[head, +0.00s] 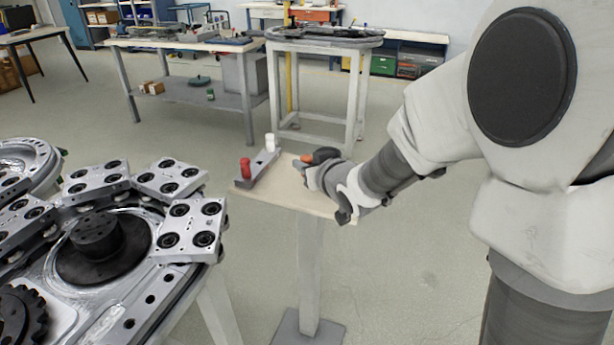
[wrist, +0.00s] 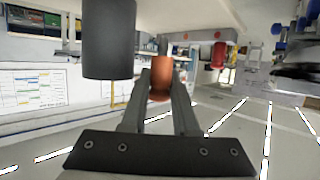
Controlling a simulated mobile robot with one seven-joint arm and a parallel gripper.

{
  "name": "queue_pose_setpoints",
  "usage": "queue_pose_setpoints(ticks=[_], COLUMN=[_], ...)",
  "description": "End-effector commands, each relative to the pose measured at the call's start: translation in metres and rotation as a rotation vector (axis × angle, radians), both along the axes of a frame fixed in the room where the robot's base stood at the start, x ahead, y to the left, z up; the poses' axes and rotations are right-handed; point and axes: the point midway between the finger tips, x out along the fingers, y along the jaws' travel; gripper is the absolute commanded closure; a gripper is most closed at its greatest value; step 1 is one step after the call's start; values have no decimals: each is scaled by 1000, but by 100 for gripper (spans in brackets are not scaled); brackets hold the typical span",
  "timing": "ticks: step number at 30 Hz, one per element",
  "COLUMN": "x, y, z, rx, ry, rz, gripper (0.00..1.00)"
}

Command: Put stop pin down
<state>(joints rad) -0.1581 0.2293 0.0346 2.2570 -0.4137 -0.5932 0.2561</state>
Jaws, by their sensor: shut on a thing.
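My gripper (wrist: 160,82) is shut on an orange pin (wrist: 158,70), which shows between the two fingers in the wrist view. In the head view the pin's orange end (head: 307,158) shows beside my gripper, low over the small pale table (head: 285,193). The fingers hide part of the pin, and I cannot tell whether it touches the table. A grey bar-shaped rack (head: 258,168) lies along the table's left side. A red pin (head: 245,168) and a white pin (head: 270,142) stand upright on it.
A dark cylinder (wrist: 108,45) is close beside my fingers in the wrist view. A metal ring track (head: 140,262) with carriages fills the lower left of the head view. Workbenches (head: 185,45) stand behind. Open floor (head: 420,265) lies right of the small table.

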Motion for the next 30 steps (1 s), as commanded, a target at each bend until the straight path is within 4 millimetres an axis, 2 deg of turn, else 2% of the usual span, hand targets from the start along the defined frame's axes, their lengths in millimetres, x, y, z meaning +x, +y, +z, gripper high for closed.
queue_pose_setpoints(ticks=[8, 20, 21, 22, 23, 30], x=[0, 0, 0, 0, 0, 0], y=[0, -1, -1, -1, 0, -1], z=[-39, -43, -42, -41, -41, -41], rx=[-1, -1, -1, -1, -1, -1], ry=[2, -1, -1, -1, -1, -1], rz=[-1, -1, -1, -1, -1, -1], gripper=[100, 100, 68, 63, 60, 60])
